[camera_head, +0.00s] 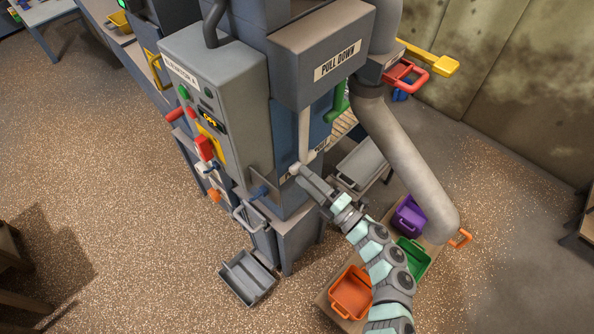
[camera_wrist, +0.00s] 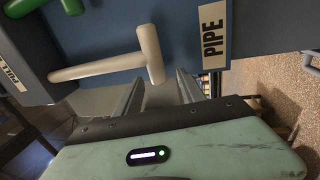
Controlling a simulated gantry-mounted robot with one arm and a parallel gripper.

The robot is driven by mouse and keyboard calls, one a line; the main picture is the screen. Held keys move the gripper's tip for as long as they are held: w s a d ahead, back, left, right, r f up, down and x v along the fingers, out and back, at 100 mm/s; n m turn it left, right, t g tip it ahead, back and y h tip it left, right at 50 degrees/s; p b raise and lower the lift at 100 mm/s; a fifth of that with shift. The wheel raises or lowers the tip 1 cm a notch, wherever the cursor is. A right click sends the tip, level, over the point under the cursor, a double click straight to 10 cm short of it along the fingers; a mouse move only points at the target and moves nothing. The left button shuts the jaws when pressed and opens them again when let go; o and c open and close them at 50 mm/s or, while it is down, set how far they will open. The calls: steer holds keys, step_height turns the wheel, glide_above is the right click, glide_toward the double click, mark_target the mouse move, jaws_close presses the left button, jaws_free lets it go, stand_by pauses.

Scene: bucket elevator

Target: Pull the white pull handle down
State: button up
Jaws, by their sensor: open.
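The white pull handle (camera_head: 305,135) is a rod hanging from under the grey box labelled PULL DOWN (camera_head: 337,60), with a crossbar at its lower end. In the wrist view the white crossbar (camera_wrist: 150,52) is clear, its rod running left towards the box. My gripper (camera_head: 297,170) is at the handle's lower end. In the wrist view its two fingers (camera_wrist: 160,84) are apart, with the near end of the crossbar showing between their tips. I cannot tell whether they touch it.
A green handle (camera_head: 339,103) hangs right beside the white one. A thick grey pipe (camera_head: 405,155) stands to the right, above the purple (camera_head: 409,216), green (camera_head: 414,260) and orange bins (camera_head: 351,293).

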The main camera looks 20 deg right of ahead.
steer(key=v, duration=0.6)
steer(key=shift+s+d, duration=0.15)
steer(key=shift+s, duration=0.1)
steer(key=shift+f, duration=0.1)
